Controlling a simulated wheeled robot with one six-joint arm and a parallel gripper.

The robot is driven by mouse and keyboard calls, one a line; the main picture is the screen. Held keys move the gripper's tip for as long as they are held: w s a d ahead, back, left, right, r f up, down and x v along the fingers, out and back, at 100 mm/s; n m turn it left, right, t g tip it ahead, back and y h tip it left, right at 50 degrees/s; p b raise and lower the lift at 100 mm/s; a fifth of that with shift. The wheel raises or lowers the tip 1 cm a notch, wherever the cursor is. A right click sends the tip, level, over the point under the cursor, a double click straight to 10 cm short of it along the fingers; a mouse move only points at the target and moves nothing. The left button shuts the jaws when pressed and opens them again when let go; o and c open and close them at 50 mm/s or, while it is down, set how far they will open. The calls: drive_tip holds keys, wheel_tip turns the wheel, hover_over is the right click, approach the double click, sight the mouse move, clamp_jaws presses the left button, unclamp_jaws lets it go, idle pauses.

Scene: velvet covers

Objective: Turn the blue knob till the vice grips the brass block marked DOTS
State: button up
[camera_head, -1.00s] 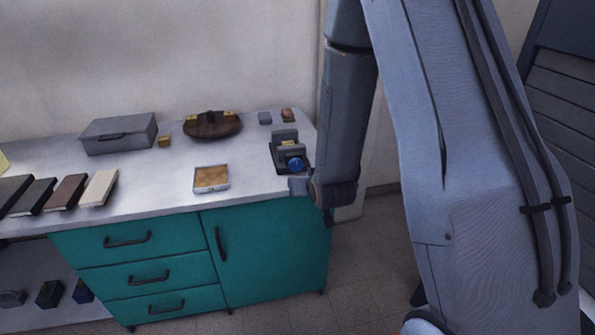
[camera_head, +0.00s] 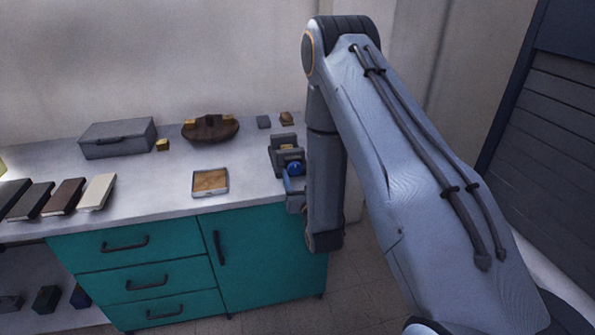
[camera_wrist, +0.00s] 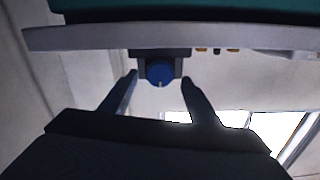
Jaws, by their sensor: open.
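The vice (camera_head: 286,152) is a dark grey block near the right end of the bench top. Its round blue knob (camera_head: 294,168) faces the front edge; in the wrist view the knob (camera_wrist: 160,72) shows a small pale mark at its rim. My gripper (camera_wrist: 158,82) is open, its two fingers left and right of the knob in that picture; I cannot tell whether they touch it. In the head view my arm partly hides the gripper beside the vice. A brass-coloured piece shows faintly at the vice's top; its marking is too small to read.
A tray (camera_head: 196,193) lies left of the vice. Behind stand a brown round stand (camera_head: 190,134) with brass pieces, a small brass block (camera_head: 162,145), a grey box (camera_head: 118,147), and two small blocks. Several books (camera_head: 97,192) lie at left. Bare bench top lies between them.

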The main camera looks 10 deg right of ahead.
sight(294, 168)
drive_tip(key=shift+w, duration=1.5)
drive_tip(key=shift+c, duration=0.5)
